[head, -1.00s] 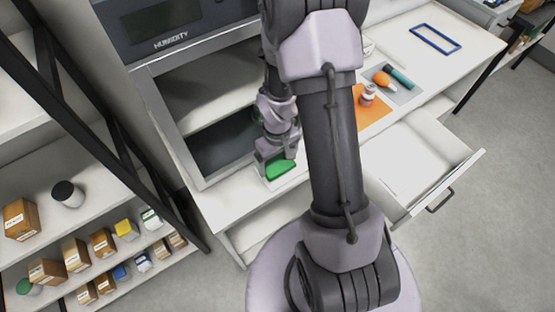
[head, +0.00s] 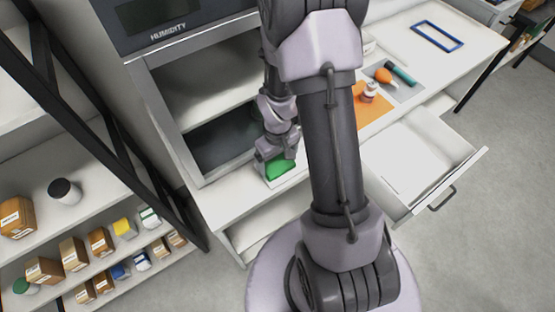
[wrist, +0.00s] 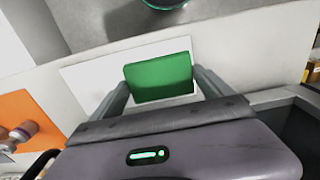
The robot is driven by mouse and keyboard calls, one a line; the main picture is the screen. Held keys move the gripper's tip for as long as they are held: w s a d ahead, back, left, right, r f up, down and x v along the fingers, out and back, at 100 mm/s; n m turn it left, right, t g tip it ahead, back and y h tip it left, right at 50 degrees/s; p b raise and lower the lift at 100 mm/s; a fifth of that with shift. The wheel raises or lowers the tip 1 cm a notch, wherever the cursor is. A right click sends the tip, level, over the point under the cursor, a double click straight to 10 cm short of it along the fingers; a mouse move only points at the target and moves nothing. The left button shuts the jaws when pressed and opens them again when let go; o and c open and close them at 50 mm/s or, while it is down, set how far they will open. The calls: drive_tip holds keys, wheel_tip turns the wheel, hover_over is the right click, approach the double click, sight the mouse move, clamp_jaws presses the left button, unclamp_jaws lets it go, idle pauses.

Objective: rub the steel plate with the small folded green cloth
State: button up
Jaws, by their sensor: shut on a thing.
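The small folded green cloth (head: 284,171) is between the fingers of my gripper (head: 277,160), near the front edge of the white worktop. In the wrist view the green cloth (wrist: 160,77) fills the space between the two fingertips of my gripper (wrist: 161,88), which is shut on it. A pale rectangular sheet or pad (wrist: 88,76) lies under the cloth; I cannot tell whether they touch. A dark flat panel (head: 222,143) lies in the open cabinet behind my gripper. I cannot tell for sure which surface is the steel plate.
The cabinet marked HUMIDITY (head: 180,45) stands behind. To the right are an orange mat (head: 374,119) with a small bottle, an orange bulb (head: 383,75) and a blue frame (head: 437,36). An open drawer (head: 462,170) juts out at front right. Shelves with boxes stand left.

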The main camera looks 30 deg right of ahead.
drive_tip(key=shift+f, duration=0.25)
drive_tip(key=shift+r, duration=0.1)
drive_tip(key=d, duration=0.3)
drive_tip(key=shift+d, duration=0.2)
drive_tip(key=shift+w+d, duration=0.1)
drive_tip(key=shift+d, duration=3.3)
drive_tip(key=shift+w+d, duration=0.15)
drive_tip(key=shift+d, duration=1.45)
